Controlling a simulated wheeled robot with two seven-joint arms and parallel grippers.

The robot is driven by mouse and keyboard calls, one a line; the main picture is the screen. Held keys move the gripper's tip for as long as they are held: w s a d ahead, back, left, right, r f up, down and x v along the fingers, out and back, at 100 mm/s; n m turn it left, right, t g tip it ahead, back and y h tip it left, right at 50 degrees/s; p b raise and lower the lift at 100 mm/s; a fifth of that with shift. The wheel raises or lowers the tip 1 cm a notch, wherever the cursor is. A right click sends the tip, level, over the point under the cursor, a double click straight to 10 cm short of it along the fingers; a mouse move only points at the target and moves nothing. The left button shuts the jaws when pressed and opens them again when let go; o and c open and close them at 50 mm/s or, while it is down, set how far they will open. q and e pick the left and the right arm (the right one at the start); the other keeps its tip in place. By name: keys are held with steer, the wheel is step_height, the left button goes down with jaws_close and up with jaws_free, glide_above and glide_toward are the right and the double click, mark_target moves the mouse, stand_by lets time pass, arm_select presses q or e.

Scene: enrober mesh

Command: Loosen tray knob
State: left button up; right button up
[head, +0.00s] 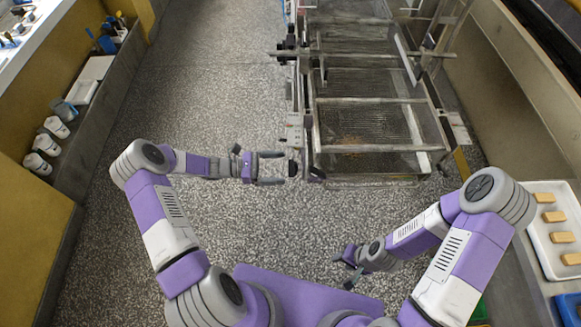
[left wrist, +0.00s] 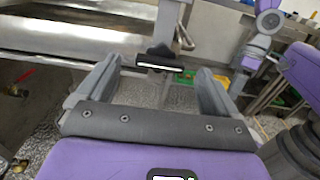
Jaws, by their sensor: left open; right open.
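A dark knob (head: 292,168) sits at the near left corner of the metal enrober frame (head: 315,130). In the left wrist view the black knob (left wrist: 165,62) has a pale bar across its face and lies in the gap between my finger ends. My left gripper (head: 283,168) is open and points right at the knob, with a gap visible on both sides in the left wrist view (left wrist: 158,68). I cannot tell how deep the knob is between the fingers. My right gripper (head: 346,267) is open and empty, low over the floor in front of the enrober.
The enrober's wire mesh (head: 365,125) lies behind the knob. Another dark round part (head: 317,174) is just right of it. A white tray with several tan bars (head: 540,235) stands at the right. White cups (head: 47,144) stand on the left ledge. The speckled floor between is clear.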

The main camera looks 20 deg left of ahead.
mark_target(291, 167)
arm_select(q)
steer(key=shift+x, duration=2.35)
steer(key=shift+c, duration=0.2)
steer(key=c, duration=1)
